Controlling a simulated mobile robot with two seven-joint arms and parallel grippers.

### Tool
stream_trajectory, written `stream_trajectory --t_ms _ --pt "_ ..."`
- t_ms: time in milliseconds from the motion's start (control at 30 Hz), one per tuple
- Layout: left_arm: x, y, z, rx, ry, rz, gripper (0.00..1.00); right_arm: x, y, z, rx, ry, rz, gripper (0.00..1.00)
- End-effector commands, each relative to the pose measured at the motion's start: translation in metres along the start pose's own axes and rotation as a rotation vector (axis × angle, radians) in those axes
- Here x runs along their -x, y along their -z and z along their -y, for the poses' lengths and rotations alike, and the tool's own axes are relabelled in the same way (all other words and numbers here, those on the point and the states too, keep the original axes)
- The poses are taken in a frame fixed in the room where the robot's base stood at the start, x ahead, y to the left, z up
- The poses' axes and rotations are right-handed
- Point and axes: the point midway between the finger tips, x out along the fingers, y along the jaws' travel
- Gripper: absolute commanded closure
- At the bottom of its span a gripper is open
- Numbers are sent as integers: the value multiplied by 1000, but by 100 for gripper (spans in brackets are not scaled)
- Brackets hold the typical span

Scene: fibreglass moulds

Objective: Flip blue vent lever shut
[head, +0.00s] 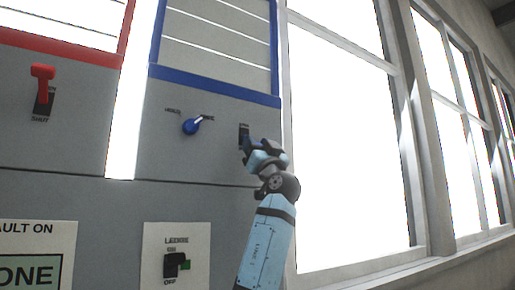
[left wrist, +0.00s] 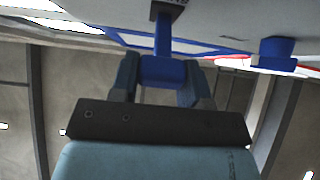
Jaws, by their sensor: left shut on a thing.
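The blue vent lever (left wrist: 162,68) shows in the left wrist view, with a blue stem coming from a dark slot plate in the grey panel and a wider blue handle. My left gripper (left wrist: 160,82) is shut on the handle, one dark finger on each side. In the head view, my left gripper (head: 251,148) is at the dark slot plate (head: 243,131) below the blue-framed louvres and hides most of the lever. The lever's exact angle is hard to tell. My right gripper is in neither view.
A blue knob (head: 191,126) is left of the lever; it also shows in the left wrist view (left wrist: 277,52). A red lever (head: 42,80) is on the red-framed panel. A black switch (head: 172,266) is below. Tall bright windows (head: 350,140) stand at right.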

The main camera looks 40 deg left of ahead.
Motion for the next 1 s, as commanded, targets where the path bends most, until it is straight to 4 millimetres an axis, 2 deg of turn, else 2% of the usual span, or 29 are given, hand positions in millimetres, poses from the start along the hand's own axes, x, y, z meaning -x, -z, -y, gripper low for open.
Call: stream_trajectory --t_ms 367,400,500,833,1000 --pt "0 0 0 0 -1 -5 100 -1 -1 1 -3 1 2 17" --pt "0 0 0 -1 -1 -5 53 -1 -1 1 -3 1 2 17" --pt "0 0 0 -1 -1 -5 32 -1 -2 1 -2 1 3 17" --pt "4 -1 0 0 -1 -4 32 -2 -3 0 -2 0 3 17" --pt "27 -2 -1 2 -3 -4 32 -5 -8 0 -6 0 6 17"
